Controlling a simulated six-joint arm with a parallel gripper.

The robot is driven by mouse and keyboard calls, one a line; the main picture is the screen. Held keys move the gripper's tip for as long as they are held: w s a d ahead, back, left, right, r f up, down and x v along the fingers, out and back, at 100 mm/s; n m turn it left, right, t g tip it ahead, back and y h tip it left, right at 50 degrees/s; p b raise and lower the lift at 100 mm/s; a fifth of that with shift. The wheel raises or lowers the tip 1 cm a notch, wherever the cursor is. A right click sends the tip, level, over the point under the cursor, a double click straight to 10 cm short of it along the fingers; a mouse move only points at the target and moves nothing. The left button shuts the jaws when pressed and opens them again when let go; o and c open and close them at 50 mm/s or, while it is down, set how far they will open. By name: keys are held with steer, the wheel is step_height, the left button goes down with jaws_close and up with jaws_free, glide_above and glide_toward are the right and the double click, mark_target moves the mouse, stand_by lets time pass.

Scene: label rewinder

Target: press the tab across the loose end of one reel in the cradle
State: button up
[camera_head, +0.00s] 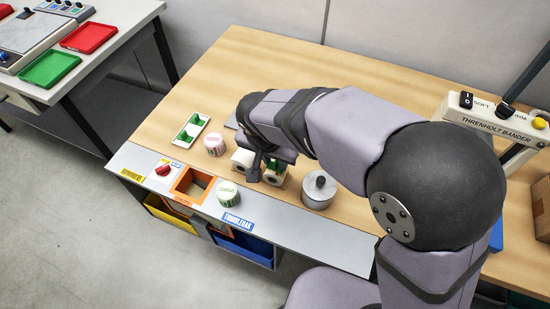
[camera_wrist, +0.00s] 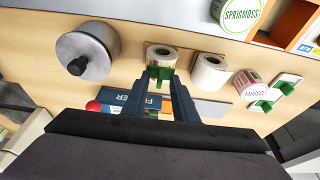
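My gripper (camera_wrist: 162,78) is shut on a green tab (camera_wrist: 160,75), which sits between its fingertips in the wrist view. The tab is right at the near side of a white reel (camera_wrist: 160,51); I cannot tell whether it touches. Another white reel (camera_wrist: 210,66) lies beside it. In the head view the two reels (camera_head: 242,161) (camera_head: 276,178) are partly covered by my gripper (camera_head: 262,166). The cradle under them is mostly hidden. A white tray (camera_head: 178,142) holds green tabs (camera_head: 195,120); it also shows in the wrist view (camera_wrist: 275,93).
A pink-labelled reel (camera_head: 214,145) stands near the tray. A green-labelled Sprigmoss reel (camera_head: 228,193) stands on the grey front strip beside an orange-framed opening (camera_head: 191,183). A grey knobbed cylinder (camera_head: 319,191) stands close right of the reels. The bander (camera_head: 495,120) is at the far right.

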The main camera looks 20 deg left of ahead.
steer(key=shift+d, duration=0.1)
steer(key=b+v, duration=0.1)
steer(key=v, duration=0.6)
steer(key=shift+r, duration=0.15)
steer(key=shift+s, duration=0.1)
